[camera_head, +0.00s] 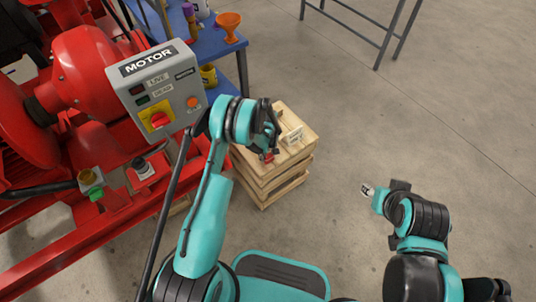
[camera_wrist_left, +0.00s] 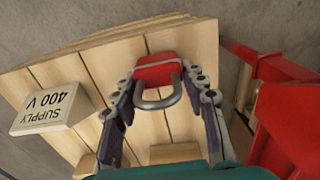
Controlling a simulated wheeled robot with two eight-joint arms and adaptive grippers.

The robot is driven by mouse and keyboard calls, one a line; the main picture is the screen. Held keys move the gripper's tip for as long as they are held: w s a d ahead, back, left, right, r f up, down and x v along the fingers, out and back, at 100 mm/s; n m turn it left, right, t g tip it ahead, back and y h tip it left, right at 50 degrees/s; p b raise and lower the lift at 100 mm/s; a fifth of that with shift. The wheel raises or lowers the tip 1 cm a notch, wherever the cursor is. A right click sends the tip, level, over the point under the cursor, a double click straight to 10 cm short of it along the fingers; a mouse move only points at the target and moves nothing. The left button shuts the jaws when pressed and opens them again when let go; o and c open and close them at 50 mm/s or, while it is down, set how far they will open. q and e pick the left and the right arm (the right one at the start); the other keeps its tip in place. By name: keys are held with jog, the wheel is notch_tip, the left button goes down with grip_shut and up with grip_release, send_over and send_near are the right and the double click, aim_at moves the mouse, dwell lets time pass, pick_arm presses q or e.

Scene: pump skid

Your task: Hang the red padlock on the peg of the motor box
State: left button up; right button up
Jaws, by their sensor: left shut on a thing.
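The red padlock (camera_wrist_left: 158,70) is between the fingertips of my left gripper (camera_wrist_left: 160,88) in the left wrist view, its grey shackle towards the camera. My left gripper (camera_head: 270,148) is shut on it over the wooden crate; a small red part of the padlock (camera_head: 268,157) shows in the head view. The grey motor box (camera_head: 150,82), with a red knob on a yellow plate, is left of the gripper. I cannot make out its peg. My right gripper (camera_head: 369,191) is over the floor at right, its fingers too unclear to read.
The slatted wooden crate (camera_head: 265,187) carries a white "SUPPLY 400 V" block (camera_wrist_left: 48,108). The red pump skid (camera_head: 60,243) fills the left. A blue table (camera_head: 212,42) with an orange funnel (camera_head: 229,25) stands behind.

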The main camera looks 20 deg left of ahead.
pick_arm(q)
jog(key=shift+f, duration=0.15)
jog(key=o, duration=1.3)
jog(key=shift+f, duration=0.1)
jog(key=shift+c, duration=0.2)
notch_tip(320, 180, up, 22)
jog(key=m+t+p, duration=0.1)
jog(key=m+p, duration=0.1)
jog(key=p, duration=0.2)
jog(key=s+r+m+t, duration=0.1)
jog(key=s+r+m, duration=0.1)
jog(key=s+r, duration=0.35)
jog(key=s+r+m+t, duration=0.1)
jog(key=s+r+t, duration=0.15)
jog(key=r, duration=0.65)
jog(key=s+r+m+t, duration=0.1)
jog(key=s+r+m, duration=0.1)
jog(key=s, duration=0.7)
jog(key=s+r+m+t, duration=0.1)
jog(key=s+r+m, duration=0.2)
jog(key=s, duration=0.6)
jog(key=shift+s+d+r+t, duration=0.25)
jog(key=shift+r+t, duration=0.1)
jog(key=shift+r, duration=0.15)
